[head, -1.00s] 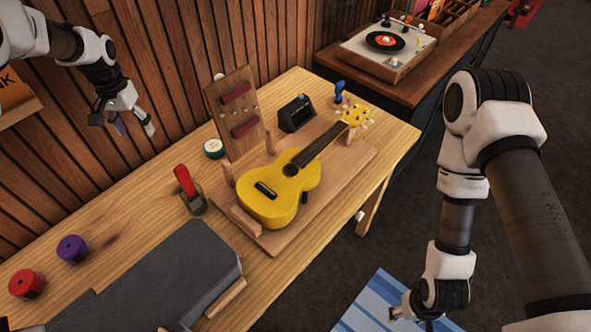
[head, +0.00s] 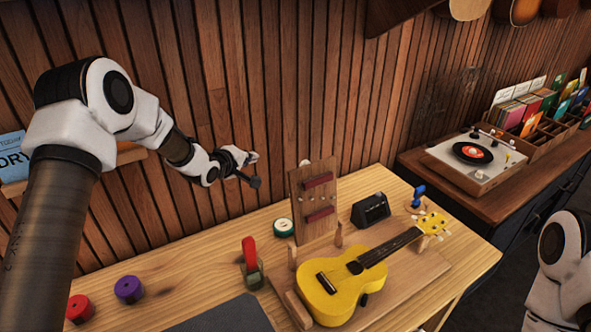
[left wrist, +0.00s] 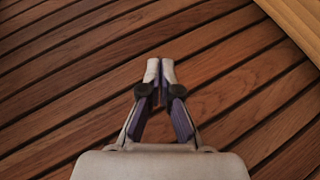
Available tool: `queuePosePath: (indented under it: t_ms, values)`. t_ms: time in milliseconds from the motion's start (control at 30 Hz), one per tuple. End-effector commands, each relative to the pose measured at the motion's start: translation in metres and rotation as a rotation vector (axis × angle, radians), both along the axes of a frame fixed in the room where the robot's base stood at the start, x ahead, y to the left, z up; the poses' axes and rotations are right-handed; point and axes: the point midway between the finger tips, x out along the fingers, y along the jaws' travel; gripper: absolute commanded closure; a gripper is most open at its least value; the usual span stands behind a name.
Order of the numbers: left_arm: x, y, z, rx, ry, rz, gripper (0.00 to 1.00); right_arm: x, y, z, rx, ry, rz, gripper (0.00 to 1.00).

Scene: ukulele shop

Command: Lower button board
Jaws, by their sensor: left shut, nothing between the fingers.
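An upright wooden board (head: 314,213) with two dark red strips and small light pegs stands at the back of the workbench, near the wall. I take it for the button board. My left gripper (head: 256,169) is left of the board's top, in front of the slatted wall, apart from the board. In the left wrist view the left gripper's fingertips (left wrist: 160,69) are together with nothing between them, against dark wood slats. The board is not visible there. Of my right arm only a link shows at the right edge of the head view; its gripper is out of view.
A yellow ukulele (head: 337,282) lies on a wooden cradle in front of the board. A green-white tin (head: 283,227), a red-handled tool (head: 249,256) and a small black device (head: 371,210) stand near. Purple (head: 129,289) and red (head: 80,308) spools sit left. A turntable (head: 474,162) is right.

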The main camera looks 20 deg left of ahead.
Motion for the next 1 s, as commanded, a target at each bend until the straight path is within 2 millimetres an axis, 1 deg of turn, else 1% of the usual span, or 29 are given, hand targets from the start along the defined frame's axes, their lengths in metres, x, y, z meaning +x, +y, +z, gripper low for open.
queuePosePath:
  t_ms: [33,67,100,167,200,233,267,300,367,467,533,900,933,1000]
  values:
    - [-0.01,-0.015,0.001,-0.144,-0.075,-0.013,1.0,0.0,0.0,-0.008,0.0,0.0,0.0,0.43]
    - [-0.017,-0.026,0.006,-0.239,-0.12,-0.028,1.0,0.0,0.0,-0.011,0.0,0.0,0.0,0.43]
    - [-0.028,-0.038,0.012,-0.355,-0.167,-0.053,1.0,0.0,0.0,-0.015,0.0,0.0,0.0,0.43]
    - [-0.047,-0.053,0.018,-0.491,-0.217,-0.097,1.0,0.0,0.0,-0.02,0.0,0.0,0.0,0.43]
    - [-0.061,-0.062,0.017,-0.545,-0.235,-0.127,1.0,0.0,0.0,-0.026,0.0,0.0,0.0,0.43]
    - [-0.072,-0.066,0.009,-0.562,-0.226,-0.142,1.0,0.0,0.0,-0.03,0.0,0.0,0.0,0.43]
    - [-0.078,-0.066,0.001,-0.57,-0.208,-0.136,1.0,0.0,0.0,-0.035,0.0,0.0,0.0,0.43]
    - [-0.076,-0.063,0.002,-0.571,-0.214,-0.129,1.0,0.0,0.0,-0.036,0.0,0.0,0.0,0.43]
    - [-0.073,-0.063,0.007,-0.567,-0.22,-0.13,1.0,0.0,0.0,-0.033,0.0,0.001,0.0,0.43]
    - [-0.063,-0.067,0.009,-0.564,-0.219,-0.129,1.0,0.0,0.0,-0.026,0.0,0.0,0.0,0.43]
    - [-0.053,-0.072,0.009,-0.562,-0.219,-0.131,1.0,0.0,0.0,-0.021,0.0,0.0,0.0,0.43]
    - [0.021,-0.103,0.005,-0.563,-0.219,-0.13,1.0,0.0,0.0,0.008,0.0,0.0,0.0,0.43]
    - [0.013,-0.108,0.01,-0.565,-0.216,-0.13,1.0,0.0,0.0,0.015,0.0,0.0,0.0,0.43]
    - [0.004,-0.116,0.011,-0.565,-0.214,-0.128,1.0,0.0,0.0,0.022,0.0,0.0,0.0,0.43]
